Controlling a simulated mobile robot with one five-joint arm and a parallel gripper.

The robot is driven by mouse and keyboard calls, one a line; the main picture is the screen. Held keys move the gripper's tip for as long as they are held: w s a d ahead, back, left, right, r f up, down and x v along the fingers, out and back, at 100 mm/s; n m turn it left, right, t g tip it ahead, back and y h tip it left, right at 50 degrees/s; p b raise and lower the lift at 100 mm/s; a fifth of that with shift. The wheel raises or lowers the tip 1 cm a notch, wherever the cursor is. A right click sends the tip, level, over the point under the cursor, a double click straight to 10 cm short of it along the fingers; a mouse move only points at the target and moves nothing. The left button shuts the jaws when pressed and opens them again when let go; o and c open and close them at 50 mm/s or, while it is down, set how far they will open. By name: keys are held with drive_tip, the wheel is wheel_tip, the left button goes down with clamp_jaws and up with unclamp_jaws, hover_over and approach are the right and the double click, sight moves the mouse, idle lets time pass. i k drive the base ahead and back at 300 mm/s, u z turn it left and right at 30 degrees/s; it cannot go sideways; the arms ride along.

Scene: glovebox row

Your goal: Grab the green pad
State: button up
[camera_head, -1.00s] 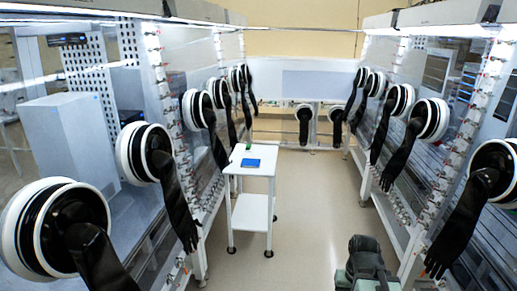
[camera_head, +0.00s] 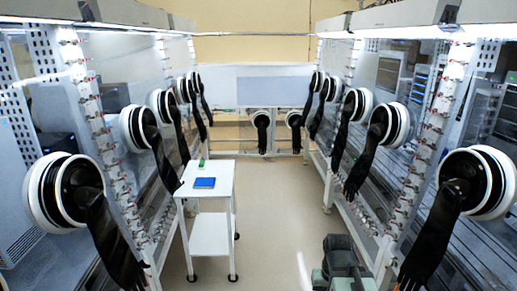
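A small green pad (camera_head: 202,163) lies on top of a white two-shelf cart (camera_head: 222,178), near its back edge. A blue flat item (camera_head: 204,183) lies in front of it on the same top. The cart stands left of the middle of the aisle, beside the left glovebox row. A grey-green part of my own body shows at the bottom right of the picture, well apart from the cart. My gripper's fingers cannot be made out.
Glovebox rows with hanging black gloves line both sides, such as a left glove (camera_head: 115,240) and a right glove (camera_head: 435,235). Another glovebox (camera_head: 270,85) closes the far end. The floor (camera_head: 280,205) between the cart and the right row is clear.

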sight(202, 166)
drive_tip(key=i, duration=7)
drive_tip(key=u, duration=5.35)
drive_tip(key=i, duration=0.9)
drive_tip(key=u, duration=0.1)
